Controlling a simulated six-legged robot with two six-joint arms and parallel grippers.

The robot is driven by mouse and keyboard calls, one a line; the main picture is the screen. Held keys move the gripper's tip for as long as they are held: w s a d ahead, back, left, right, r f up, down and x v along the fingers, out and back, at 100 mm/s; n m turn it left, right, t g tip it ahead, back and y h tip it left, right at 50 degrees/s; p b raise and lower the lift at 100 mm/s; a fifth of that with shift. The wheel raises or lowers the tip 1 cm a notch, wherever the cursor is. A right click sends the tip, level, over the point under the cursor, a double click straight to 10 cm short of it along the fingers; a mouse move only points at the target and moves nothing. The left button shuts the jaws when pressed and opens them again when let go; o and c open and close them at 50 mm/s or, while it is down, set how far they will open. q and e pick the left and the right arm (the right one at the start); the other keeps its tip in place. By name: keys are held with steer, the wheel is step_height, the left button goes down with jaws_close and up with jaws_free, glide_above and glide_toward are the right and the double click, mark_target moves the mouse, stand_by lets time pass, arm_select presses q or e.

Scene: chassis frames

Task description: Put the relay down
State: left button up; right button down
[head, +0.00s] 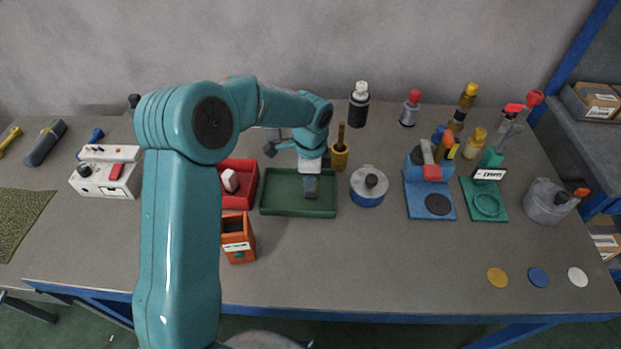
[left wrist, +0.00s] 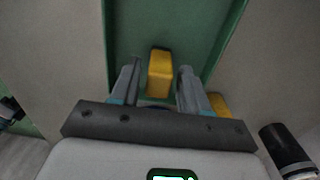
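A yellow block (left wrist: 159,74), which seems to be the relay, lies in the green tray (left wrist: 228,24). My left gripper (left wrist: 157,82) is around the block, with a finger on each side and a visible gap to both fingers, so it is open. In the head view, my left gripper (head: 310,194) points down into the green tray (head: 275,207) and largely hides what lies under it. My right gripper does not show in either view.
Left of the green tray is a red tray (head: 246,196) with a pale block; an orange bin (head: 239,247) stands in front. A yellow cup (head: 340,158) and a blue-and-silver pot (head: 369,195) stand close on the right.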

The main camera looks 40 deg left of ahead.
arm_select(q)
steer(key=shift+o, duration=0.3)
step_height(320, 180, up, 12)
steer(key=shift+r, duration=0.25)
stand_by(0.7)
